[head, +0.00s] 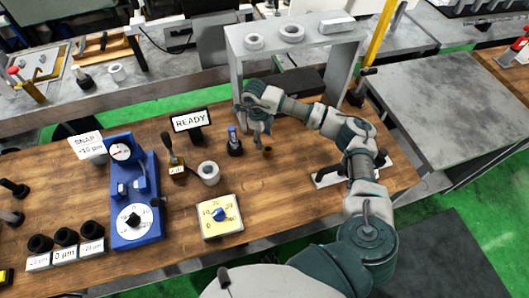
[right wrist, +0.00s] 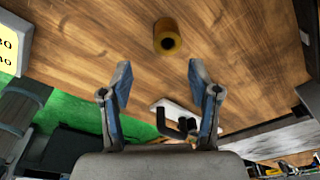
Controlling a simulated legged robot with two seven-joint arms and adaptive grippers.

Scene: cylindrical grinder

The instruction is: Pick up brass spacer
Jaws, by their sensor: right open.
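The brass spacer (right wrist: 167,37) is a short brass-coloured cylinder with a dark central hole, standing on the wooden bench. In the head view the spacer (head: 267,151) is small, just below my right gripper (head: 260,133). In the right wrist view my right gripper (right wrist: 160,76) has its two blue-grey fingers spread wide with nothing between them. The spacer lies beyond the fingertips, roughly centred between them and apart from both. My left gripper does not show.
A black holder with a blue top (head: 234,141) and a READY sign (head: 190,121) stand left of the spacer. A white ring (head: 208,172), a yellow dial box (head: 219,215) and a blue gauge stand (head: 137,212) are further left. A grey frame (head: 236,75) rises behind.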

